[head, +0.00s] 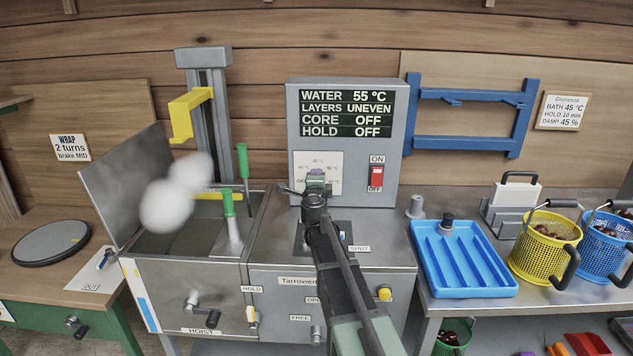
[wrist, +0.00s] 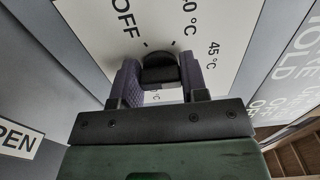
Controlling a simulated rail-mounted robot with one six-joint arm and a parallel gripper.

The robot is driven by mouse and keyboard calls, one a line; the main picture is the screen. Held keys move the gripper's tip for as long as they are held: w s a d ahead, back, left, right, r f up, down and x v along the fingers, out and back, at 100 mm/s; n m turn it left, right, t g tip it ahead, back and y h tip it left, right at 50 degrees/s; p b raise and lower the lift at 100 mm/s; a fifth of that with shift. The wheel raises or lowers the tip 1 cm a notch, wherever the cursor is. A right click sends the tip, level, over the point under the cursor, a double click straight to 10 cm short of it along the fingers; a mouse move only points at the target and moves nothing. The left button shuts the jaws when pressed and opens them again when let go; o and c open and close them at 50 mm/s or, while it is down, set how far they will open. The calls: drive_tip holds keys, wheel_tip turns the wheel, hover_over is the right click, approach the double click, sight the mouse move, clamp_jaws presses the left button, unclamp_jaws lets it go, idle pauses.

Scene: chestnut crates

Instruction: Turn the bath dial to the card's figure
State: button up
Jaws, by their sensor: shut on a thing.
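My gripper (head: 315,184) is shut on the dark bath dial (wrist: 158,68), on the white scale plate (head: 304,160) of the grey control box. In the wrist view, my two purple-grey finger pads (wrist: 160,80) sit on either side of the dial. Marks reading OFF, a partly cut "0 °C" and 45 °C show around it. I cannot tell which mark the dial points to. The card (head: 563,111) on the wall at the right reads BATH 45 °C, HOLD 10 min, DAMP 45 %. The display (head: 347,113) reads WATER 55 °C, LAYERS UNEVEN, CORE OFF, HOLD OFF.
A red ON/OFF switch (head: 376,178) is right of the dial. White steam puffs (head: 168,203) hang over the steel bath (head: 188,270) at the left. A blue tray (head: 468,290), a yellow basket (head: 545,262) and a blue basket (head: 607,258) stand at the right.

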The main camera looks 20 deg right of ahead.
drive_tip(key=o, duration=0.9)
drive_tip(key=shift+s, duration=0.15)
drive_tip(key=v, duration=1)
drive_tip(key=shift+s+a, duration=0.2)
drive_tip(key=shift+s, duration=0.05)
